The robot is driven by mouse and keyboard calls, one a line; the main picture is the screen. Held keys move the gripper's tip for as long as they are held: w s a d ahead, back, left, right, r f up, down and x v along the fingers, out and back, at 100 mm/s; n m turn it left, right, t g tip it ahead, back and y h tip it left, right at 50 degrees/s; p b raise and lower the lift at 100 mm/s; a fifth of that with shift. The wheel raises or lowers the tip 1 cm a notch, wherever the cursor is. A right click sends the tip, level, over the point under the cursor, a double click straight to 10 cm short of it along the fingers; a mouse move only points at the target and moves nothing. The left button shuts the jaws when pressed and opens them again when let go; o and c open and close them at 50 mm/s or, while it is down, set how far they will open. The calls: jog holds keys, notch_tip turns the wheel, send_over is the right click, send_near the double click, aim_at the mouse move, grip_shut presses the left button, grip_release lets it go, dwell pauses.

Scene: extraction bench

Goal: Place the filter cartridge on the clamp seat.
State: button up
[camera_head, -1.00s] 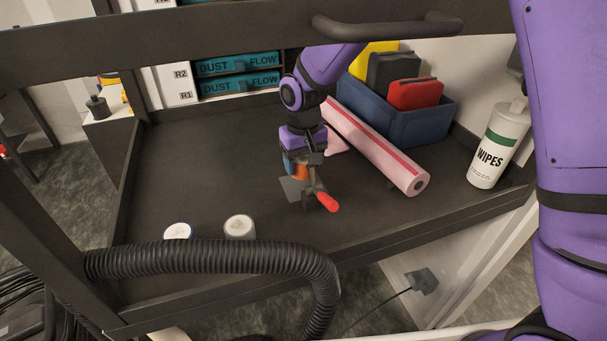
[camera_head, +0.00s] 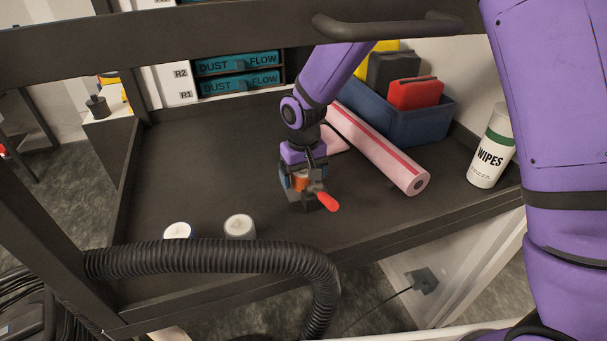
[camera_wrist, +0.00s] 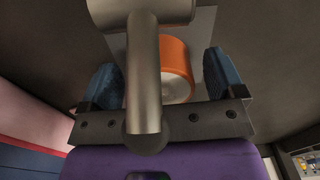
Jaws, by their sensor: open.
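The clamp with its red handle (camera_head: 327,201) stands on the dark bench, in the middle of the head view. An orange cylinder (camera_head: 301,183), which I take for the filter cartridge, is at the clamp, between my gripper's fingers. My gripper (camera_head: 299,186) points down over it and is open. In the wrist view the orange cartridge (camera_wrist: 174,60) shows its pale round end, between the two blue finger pads and closer to the right one. A grey metal bar (camera_wrist: 143,80) partly covers it. The seat is mostly hidden, so I cannot tell whether the cartridge rests fully on it.
A pink roll (camera_head: 378,152) lies just right of the clamp. A blue bin (camera_head: 418,124) with cases stands behind it, and a wipes canister (camera_head: 487,160) at the right. Two white-topped jars (camera_head: 239,226) (camera_head: 177,230) sit near the front, behind a black hose (camera_head: 215,256). The bench's left is clear.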

aim_at(303, 172)
jog(key=shift+r, duration=0.15)
notch_tip(303, 172, up, 12)
dwell(0.4)
